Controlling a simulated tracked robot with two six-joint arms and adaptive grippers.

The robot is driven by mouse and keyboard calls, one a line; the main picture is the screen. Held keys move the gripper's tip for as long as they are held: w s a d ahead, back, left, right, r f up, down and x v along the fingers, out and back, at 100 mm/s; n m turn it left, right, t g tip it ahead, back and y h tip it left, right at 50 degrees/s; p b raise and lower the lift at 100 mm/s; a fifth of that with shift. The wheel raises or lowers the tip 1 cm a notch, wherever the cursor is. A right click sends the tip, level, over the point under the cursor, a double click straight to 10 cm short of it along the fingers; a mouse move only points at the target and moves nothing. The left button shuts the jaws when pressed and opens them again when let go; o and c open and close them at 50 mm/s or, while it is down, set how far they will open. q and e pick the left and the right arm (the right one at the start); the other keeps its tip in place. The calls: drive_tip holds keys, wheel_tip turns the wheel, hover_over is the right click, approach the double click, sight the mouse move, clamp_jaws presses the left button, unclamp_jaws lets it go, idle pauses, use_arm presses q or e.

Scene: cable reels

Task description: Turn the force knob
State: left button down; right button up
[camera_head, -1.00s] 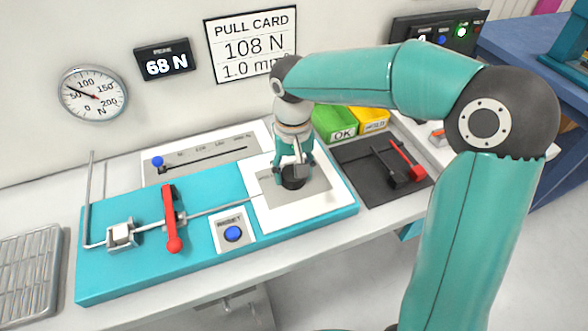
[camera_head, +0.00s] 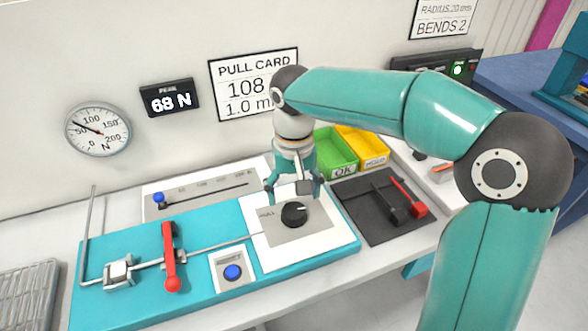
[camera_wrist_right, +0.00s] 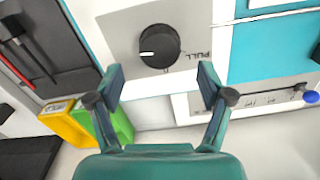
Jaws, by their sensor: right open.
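The force knob (camera_head: 295,214) is a round black knob with a white pointer line, set on a grey plate marked PULL on the teal fixture. In the right wrist view the knob (camera_wrist_right: 159,46) lies just beyond the fingertips, its white line pointing left. My right gripper (camera_head: 294,190) hangs above and behind the knob, pointing down. In the right wrist view my right gripper (camera_wrist_right: 160,80) is open and empty, its fingers apart and clear of the knob. My left gripper is not in view.
A red lever (camera_head: 170,258), a blue button (camera_head: 232,272) and a blue-knobbed slider (camera_head: 159,198) are on the fixture. Green (camera_head: 336,150) and yellow (camera_head: 372,163) bins stand behind. A dark tray with a red-handled tool (camera_head: 408,195) lies right. The peak display (camera_head: 168,96) reads 68 N.

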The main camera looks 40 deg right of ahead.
sight(294, 210)
wheel_tip(294, 210, up, 7)
idle(0.3)
drive_tip(key=shift+f, duration=0.15)
idle(0.3)
